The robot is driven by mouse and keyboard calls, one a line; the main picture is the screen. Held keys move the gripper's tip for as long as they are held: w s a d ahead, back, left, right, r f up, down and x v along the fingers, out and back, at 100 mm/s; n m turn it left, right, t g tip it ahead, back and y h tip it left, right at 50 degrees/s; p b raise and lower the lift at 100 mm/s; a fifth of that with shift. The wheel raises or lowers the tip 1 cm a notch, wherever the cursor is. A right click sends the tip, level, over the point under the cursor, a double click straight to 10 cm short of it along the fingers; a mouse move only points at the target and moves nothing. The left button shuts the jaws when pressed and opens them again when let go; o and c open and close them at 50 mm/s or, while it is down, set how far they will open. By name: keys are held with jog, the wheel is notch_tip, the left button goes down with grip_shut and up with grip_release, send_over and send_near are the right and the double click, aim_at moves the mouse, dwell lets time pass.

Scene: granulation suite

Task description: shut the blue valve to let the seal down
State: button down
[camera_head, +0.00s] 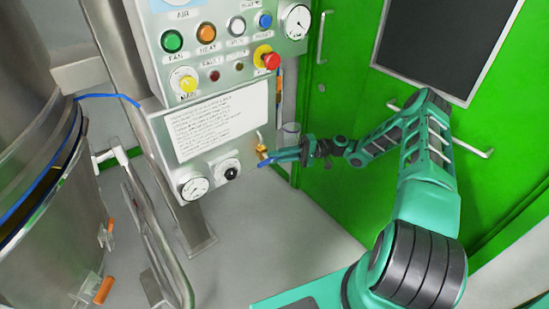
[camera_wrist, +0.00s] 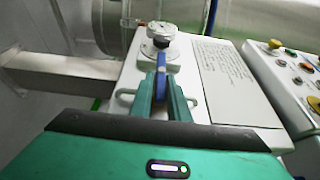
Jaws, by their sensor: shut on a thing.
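The blue valve lever (camera_head: 264,163) is on the right side of the control cabinet, on a brass fitting (camera_head: 261,147). My gripper (camera_head: 276,156) reaches it from the right and hides part of it. In the wrist view the blue lever (camera_wrist: 161,62) lies between the two green fingers of my gripper (camera_wrist: 163,82), which are shut on it. The lever points away from the gripper toward a round gauge. I cannot tell how far the valve is turned.
The cabinet (camera_head: 205,145) carries a dial gauge (camera_head: 194,186), a black knob (camera_head: 229,171) and buttons above. A steel vessel (camera_head: 50,230) with a blue seal (camera_head: 30,192) stands at the left. A green door (camera_head: 345,150) with handles is behind my arm. Grey floor (camera_head: 290,240) is clear below.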

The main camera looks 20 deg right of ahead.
jog(key=shift+d+f, duration=0.1)
jog(key=shift+f, duration=0.1)
jog(key=c, duration=1.7)
grip_release()
jog(key=shift+r, duration=0.1)
jog(key=d, duration=1)
jog(key=shift+s+d, duration=0.35)
jog(key=shift+d, duration=0.05)
jog(key=shift+f, duration=0.2)
